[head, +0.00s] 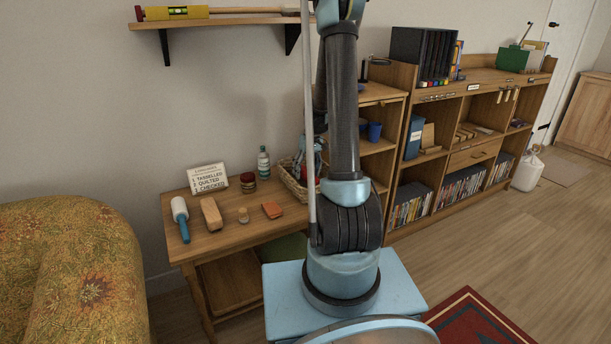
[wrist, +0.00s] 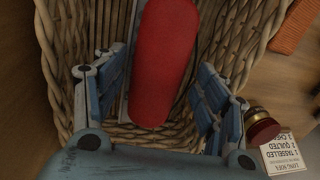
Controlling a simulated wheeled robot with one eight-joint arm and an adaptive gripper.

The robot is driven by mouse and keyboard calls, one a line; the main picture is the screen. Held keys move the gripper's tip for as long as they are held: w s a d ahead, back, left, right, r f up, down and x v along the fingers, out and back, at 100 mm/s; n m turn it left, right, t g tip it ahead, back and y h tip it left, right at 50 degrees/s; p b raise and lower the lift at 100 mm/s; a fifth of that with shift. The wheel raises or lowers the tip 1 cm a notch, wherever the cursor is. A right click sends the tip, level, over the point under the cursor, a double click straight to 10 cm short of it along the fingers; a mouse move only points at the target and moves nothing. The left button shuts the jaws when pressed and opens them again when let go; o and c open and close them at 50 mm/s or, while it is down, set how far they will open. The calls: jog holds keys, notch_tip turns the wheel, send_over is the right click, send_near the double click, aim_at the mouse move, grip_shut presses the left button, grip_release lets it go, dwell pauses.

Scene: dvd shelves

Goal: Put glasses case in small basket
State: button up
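A long, rounded red object, which looks like the glasses case (wrist: 165,60), lies in the wicker small basket (wrist: 240,40) in the wrist view. My gripper (wrist: 160,75) is over the basket, with its blue-grey fingers on either side of the red case. A gap shows between the case and each finger, so the gripper is open. In the head view the basket (head: 288,178) stands at the right end of the wooden table, partly hidden behind my arm. Only a bit of red shows there.
The table (head: 225,238) also holds a blue-handled roller (head: 181,218), a wooden block (head: 211,214), an orange item (head: 272,210), a jar (head: 248,182), a bottle (head: 263,162) and a sign (head: 208,178). A shelf unit (head: 465,140) stands at right. A patterned armchair (head: 70,270) is at left.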

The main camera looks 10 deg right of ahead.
aim_at(310, 171)
notch_tip(310, 171, up, 11)
jog(key=d, duration=0.2)
jog(key=s+a+r, duration=0.2)
jog(key=s+r, duration=0.3)
jog(key=s, duration=0.4)
jog(key=s+f+m+t+h, duration=0.1)
jog(key=s+f, duration=0.1)
jog(key=s, duration=1.1)
jog(key=s+f+m+t, duration=0.1)
jog(key=s+f+m, duration=0.1)
jog(key=s, duration=1.1)
jog(key=shift+a+f+t+h, duration=0.35)
jog(key=shift+f+t+h, duration=0.05)
jog(key=shift+f, duration=0.3)
